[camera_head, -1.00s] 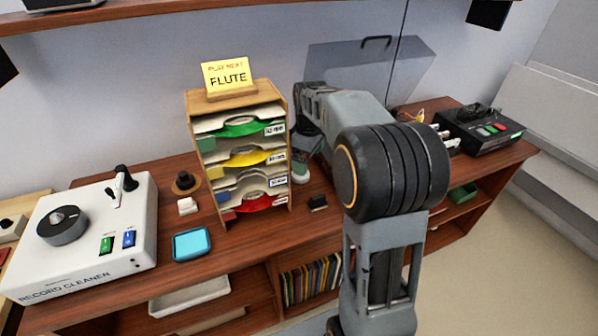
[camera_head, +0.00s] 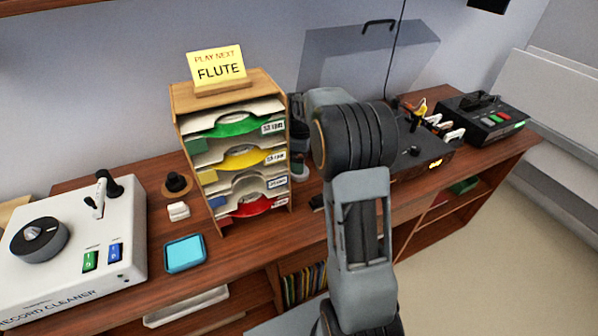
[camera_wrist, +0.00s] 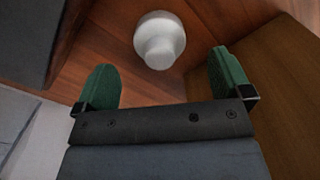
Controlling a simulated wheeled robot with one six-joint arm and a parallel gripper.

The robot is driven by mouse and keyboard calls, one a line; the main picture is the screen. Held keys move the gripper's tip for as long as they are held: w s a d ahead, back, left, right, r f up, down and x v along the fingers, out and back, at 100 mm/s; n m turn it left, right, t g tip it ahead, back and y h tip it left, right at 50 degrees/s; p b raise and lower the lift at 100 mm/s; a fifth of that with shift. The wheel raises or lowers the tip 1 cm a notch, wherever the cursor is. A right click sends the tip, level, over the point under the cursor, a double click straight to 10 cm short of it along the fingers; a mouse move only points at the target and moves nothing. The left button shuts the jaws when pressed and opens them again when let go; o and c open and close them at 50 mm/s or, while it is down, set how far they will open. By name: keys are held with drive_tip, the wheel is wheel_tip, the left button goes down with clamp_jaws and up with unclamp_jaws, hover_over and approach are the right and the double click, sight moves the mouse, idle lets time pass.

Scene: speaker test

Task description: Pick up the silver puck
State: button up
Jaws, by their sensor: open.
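The silver puck (camera_wrist: 160,38) shows in the wrist view as a pale, knobbed round piece on the brown wood shelf top. It lies just beyond and between the green fingertips of my gripper (camera_wrist: 163,70). The fingers are apart with nothing between them touching the puck. In the head view, a pale round base, likely the puck (camera_head: 300,175), shows at the right side of the paper rack, partly hidden by my gripper (camera_head: 298,152) and arm. My gripper is over it there, and its fingers are hard to make out.
The wooden rack (camera_head: 184,140) with coloured folders and a FLUTE card (camera_head: 218,68) stands close at left. A dark machine (camera_head: 410,160) stands at right. The clear panel (camera_head: 360,60) is behind. A blue tray (camera_head: 185,253) and record cleaner (camera_head: 70,235) are further left.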

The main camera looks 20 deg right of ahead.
drive_tip(key=shift+w+a+f, duration=0.1)
drive_tip(key=shift+w+f, duration=0.05)
drive_tip(key=shift+f, duration=2.5)
drive_tip(key=shift+c, duration=0.5)
drive_tip(key=c, duration=1)
